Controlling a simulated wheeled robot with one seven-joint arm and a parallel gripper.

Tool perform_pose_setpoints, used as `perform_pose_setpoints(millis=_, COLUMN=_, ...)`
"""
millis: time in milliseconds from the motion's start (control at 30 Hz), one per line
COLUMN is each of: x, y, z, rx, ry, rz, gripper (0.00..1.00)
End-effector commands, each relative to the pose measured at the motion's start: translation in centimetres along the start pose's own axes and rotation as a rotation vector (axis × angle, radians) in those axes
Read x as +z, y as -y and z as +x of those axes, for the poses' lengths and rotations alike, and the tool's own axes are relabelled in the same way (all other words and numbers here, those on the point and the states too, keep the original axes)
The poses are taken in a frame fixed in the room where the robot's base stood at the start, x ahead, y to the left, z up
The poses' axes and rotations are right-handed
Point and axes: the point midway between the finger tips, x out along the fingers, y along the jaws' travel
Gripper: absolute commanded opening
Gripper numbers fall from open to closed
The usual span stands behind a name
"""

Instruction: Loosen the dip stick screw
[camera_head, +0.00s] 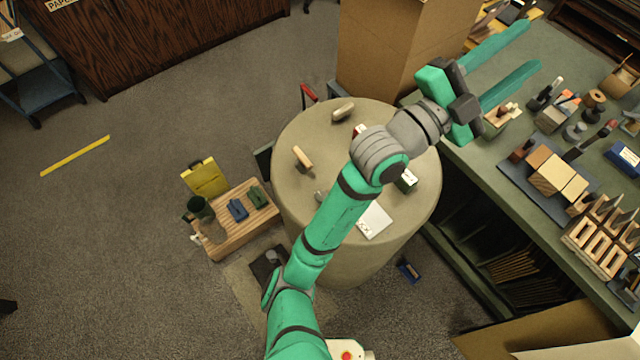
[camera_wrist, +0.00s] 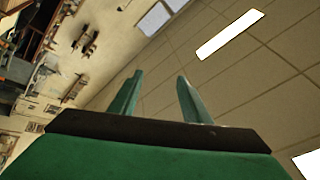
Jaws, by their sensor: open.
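I cannot make out the dip stick screw in either view; any such part is too small to tell or hidden. My gripper (camera_head: 531,46) is open and empty, with its two long green fingers spread in the air at the upper right, over the green workbench's far end. In the wrist view the fingers (camera_wrist: 160,76) stand apart with nothing between them, pointing up toward the ceiling and wall. The round table (camera_head: 300,222) lies under my arm. A wooden-handled piece (camera_head: 303,158) and a pale wooden piece (camera_head: 343,112) lie on it. My arm hides part of its top.
A cardboard box (camera_head: 385,50) stands behind the round table. The green workbench (camera_head: 480,160) at right carries many tools, blocks and a wooden rack (camera_head: 600,240). A low wooden stand (camera_head: 232,245) with small items and a yellow case (camera_head: 205,178) are at left. The left floor is mostly clear.

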Motion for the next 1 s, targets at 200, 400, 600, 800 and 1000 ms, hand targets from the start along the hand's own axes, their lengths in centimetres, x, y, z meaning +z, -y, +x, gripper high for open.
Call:
perform_pose_setpoints(millis=200, x=-1.8, y=-3.2, z=1.3, rx=0.253, ry=-0.059, rz=0.234, gripper=0.43)
perform_pose_setpoints(millis=400, x=-1.0, y=-6.7, z=0.3, rx=0.504, ry=-0.085, rz=0.438, gripper=0.43)
perform_pose_setpoints(millis=600, x=1.4, y=-10.0, z=-3.0, rx=0.777, ry=-0.097, rz=0.623, gripper=0.43)
perform_pose_setpoints(millis=800, x=5.3, y=-12.0, z=-8.3, rx=1.072, ry=-0.094, rz=0.773, gripper=0.43)
perform_pose_setpoints(millis=1000, x=9.5, y=-11.9, z=-15.5, rx=1.383, ry=-0.079, rz=0.873, gripper=0.43)
